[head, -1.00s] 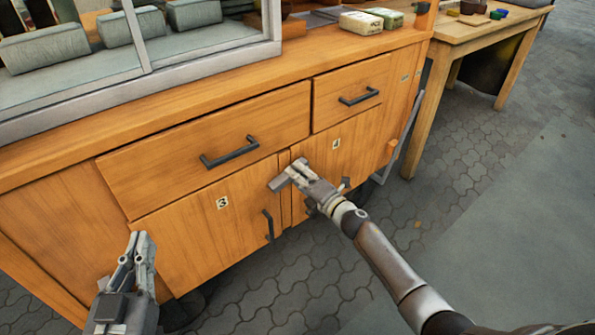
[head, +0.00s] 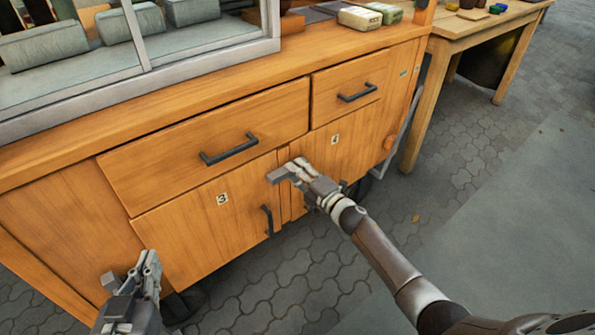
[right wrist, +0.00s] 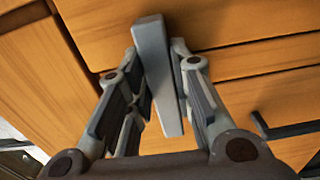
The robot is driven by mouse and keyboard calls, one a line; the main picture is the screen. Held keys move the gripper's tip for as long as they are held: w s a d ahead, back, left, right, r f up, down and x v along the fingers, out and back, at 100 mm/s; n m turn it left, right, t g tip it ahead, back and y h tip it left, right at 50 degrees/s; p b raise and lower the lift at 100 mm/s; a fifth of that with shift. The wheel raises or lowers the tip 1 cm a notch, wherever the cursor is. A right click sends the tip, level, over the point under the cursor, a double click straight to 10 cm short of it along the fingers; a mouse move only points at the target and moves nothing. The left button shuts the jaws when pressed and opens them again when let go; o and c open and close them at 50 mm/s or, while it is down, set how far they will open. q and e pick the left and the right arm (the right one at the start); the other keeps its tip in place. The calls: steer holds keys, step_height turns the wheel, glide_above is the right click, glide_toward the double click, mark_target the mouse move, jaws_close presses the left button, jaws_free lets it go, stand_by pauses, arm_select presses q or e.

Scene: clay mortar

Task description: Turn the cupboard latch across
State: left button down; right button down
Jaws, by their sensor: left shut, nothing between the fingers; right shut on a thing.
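The cupboard latch is a plain grey bar (right wrist: 155,75) on the wooden front. In the right wrist view it stands lengthwise between my fingers. My right gripper (right wrist: 158,85) is shut on it. In the head view this gripper (head: 290,172) is at the top of the gap between door 3 (head: 185,235) and door 4 (head: 345,160), and it hides much of the latch (head: 276,176). My left gripper (head: 149,262) is shut and empty, low in front of the cupboard's left part.
Dark bar handles sit on the left drawer (head: 230,149), the right drawer (head: 358,92) and door 3 (head: 267,220). A wooden table (head: 450,42) stands at the right. The paved floor in front is open.

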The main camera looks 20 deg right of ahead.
steer(key=c, duration=1.3)
jaws_free()
steer(key=v, duration=1.2)
